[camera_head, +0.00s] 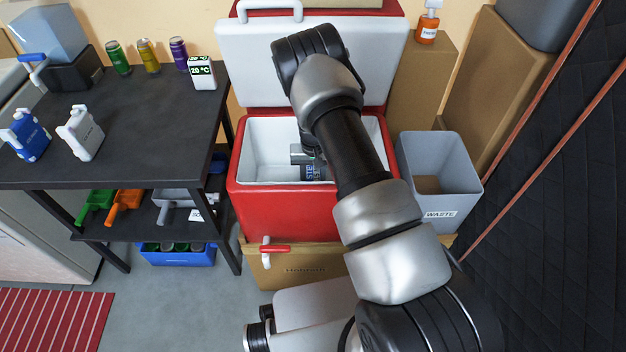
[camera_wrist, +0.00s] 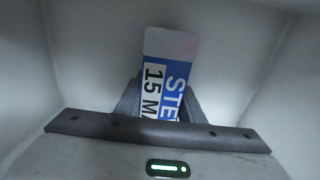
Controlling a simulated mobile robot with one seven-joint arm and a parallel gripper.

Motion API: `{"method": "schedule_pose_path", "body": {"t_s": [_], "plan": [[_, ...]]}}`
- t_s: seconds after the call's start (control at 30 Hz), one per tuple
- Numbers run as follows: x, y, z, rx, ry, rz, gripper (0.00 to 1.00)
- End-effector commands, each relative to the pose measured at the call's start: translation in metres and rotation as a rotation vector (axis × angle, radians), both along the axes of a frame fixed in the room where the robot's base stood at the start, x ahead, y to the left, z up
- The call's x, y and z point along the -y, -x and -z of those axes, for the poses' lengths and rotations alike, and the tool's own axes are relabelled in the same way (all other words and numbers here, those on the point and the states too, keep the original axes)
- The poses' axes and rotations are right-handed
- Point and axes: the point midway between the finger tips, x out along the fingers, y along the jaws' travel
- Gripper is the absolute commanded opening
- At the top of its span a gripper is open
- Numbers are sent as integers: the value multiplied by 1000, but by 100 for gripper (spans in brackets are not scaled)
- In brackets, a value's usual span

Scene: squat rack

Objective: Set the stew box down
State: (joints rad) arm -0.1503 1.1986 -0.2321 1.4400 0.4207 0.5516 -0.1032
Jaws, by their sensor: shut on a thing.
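The stew box (camera_wrist: 168,75) is a small carton with a white and blue label reading "STE" and "15 M". In the wrist view it stands out past my gripper (camera_wrist: 160,108), which is shut on it. The white inner walls of the red cooler surround it. In the head view my arm reaches down into the open red cooler (camera_head: 285,214). The blue label of the stew box (camera_head: 313,172) shows inside, below my wrist. My arm covers much of the cooler's right part. I cannot tell whether the box touches the cooler's floor.
The cooler's raised white lid (camera_head: 247,62) stands behind my arm. A grey waste bin (camera_head: 437,190) is close on the right.

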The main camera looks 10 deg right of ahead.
Motion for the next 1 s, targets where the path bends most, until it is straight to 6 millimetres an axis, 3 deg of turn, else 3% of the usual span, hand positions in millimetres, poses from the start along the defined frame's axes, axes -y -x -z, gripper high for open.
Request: {"method": "schedule_pose_path", "body": {"t_s": [0.07,0.1,0.2,0.47,0.6,1.0], "plan": [[0,-1,4,1,0,0,0],[0,0,3,0,0,0,40],[0,0,3,0,0,0,54],[0,0,2,0,0,0,54],[0,0,-7,1,0,0,54],[0,-1,-90,2,-1,1,54]]}}
